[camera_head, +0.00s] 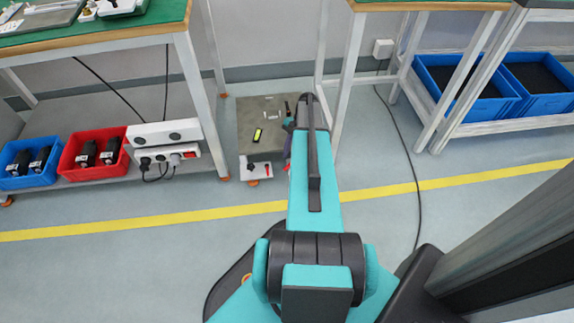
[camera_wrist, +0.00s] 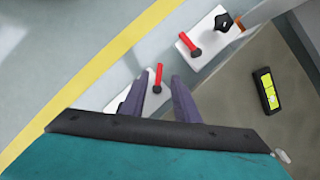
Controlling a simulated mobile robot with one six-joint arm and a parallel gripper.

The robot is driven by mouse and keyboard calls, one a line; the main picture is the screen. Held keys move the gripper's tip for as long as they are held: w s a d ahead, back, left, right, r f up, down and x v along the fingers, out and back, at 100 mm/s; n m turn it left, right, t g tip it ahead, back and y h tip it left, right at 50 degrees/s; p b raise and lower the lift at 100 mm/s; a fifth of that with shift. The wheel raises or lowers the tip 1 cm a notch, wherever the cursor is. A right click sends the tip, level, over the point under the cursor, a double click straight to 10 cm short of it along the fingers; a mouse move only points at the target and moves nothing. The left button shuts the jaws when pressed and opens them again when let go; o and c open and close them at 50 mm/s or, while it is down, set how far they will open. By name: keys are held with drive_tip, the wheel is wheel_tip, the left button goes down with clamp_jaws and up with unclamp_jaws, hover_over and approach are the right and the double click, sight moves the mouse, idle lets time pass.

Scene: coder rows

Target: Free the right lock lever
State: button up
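My gripper (camera_wrist: 161,76) points down, its two grey-purple fingers apart, with nothing gripped. The right lock lever (camera_wrist: 157,78) is a short red handle on a white plate (camera_wrist: 116,103). It shows between the fingertips in the wrist view; I cannot tell whether either finger touches it. The fingers hide part of its plate. In the head view my arm covers most of this lever. The left red lever (camera_wrist: 191,46) sits on another white plate (camera_wrist: 211,52), beside a black star knob (camera_wrist: 223,22), clear of the fingers. It also shows in the head view (camera_head: 268,170).
Both plates are at the near edge of a low grey platform (camera_head: 253,108) carrying a yellow-and-black level (camera_head: 257,135). A workbench leg (camera_head: 201,105) stands left of it, another (camera_head: 348,75) right. A black cable (camera_head: 408,150) lies on the floor at right.

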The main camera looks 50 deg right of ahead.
sight(286, 167)
drive_tip(key=shift+b+x, duration=0.65)
drive_tip(key=shift+x, duration=1.75)
clamp_jaws()
drive_tip(key=shift+a, duration=0.2)
drive_tip(key=shift+d, duration=0.15)
